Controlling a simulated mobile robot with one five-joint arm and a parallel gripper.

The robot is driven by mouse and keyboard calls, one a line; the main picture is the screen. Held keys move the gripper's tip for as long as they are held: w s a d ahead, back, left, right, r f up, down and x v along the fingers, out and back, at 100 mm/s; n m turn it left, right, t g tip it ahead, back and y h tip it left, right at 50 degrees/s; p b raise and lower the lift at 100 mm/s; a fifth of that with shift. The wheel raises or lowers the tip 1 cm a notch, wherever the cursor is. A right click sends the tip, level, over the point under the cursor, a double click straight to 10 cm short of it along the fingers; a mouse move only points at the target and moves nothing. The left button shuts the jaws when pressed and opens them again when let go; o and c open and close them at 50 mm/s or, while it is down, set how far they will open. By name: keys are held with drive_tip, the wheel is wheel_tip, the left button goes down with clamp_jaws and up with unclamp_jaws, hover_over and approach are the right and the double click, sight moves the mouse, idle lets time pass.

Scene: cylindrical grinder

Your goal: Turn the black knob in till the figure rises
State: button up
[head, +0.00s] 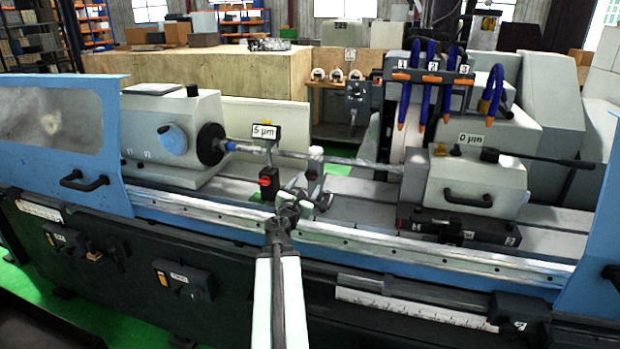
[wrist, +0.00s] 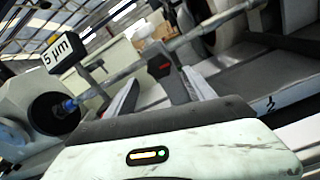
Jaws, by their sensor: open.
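A sign with the figure 5 µm (head: 264,132) stands above a black block with a red face (head: 267,182), by the long bar. In the wrist view the 5 µm sign (wrist: 62,53) is at upper left, and the black block with red (wrist: 160,67) lies beyond my fingers. A second sign reads 0 µm (head: 471,139) on the tailstock (head: 473,180). A small dark part (head: 451,232) sits below the tailstock; I cannot tell which part is the black knob. My gripper (head: 300,193) is open and empty, just right of the red-faced block; its fingers (wrist: 160,92) show apart in the wrist view.
The long bar (head: 345,160) runs between the headstock (head: 172,130) and the tailstock side. Blue hoses (head: 433,85) hang above. A metal rail (head: 400,248) crosses in front. A long black lever (head: 540,158) sticks out right of the tailstock.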

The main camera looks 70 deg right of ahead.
sight(310, 176)
drive_tip(key=d, duration=0.7)
drive_tip(key=shift+w+d, duration=0.25)
drive_tip(key=shift+w, duration=0.1)
drive_tip(key=shift+a, duration=0.15)
clamp_jaws()
drive_tip(key=c, duration=1.4)
unclamp_jaws()
drive_tip(key=shift+o, duration=0.2)
drive_tip(key=shift+m, duration=0.3)
drive_tip(key=m, duration=0.2)
drive_tip(key=shift+m, duration=0.3)
drive_tip(key=shift+w+r+m, duration=0.1)
drive_tip(key=shift+m, duration=1.7)
drive_tip(key=o, duration=1.4)
drive_tip(key=shift+c, duration=0.2)
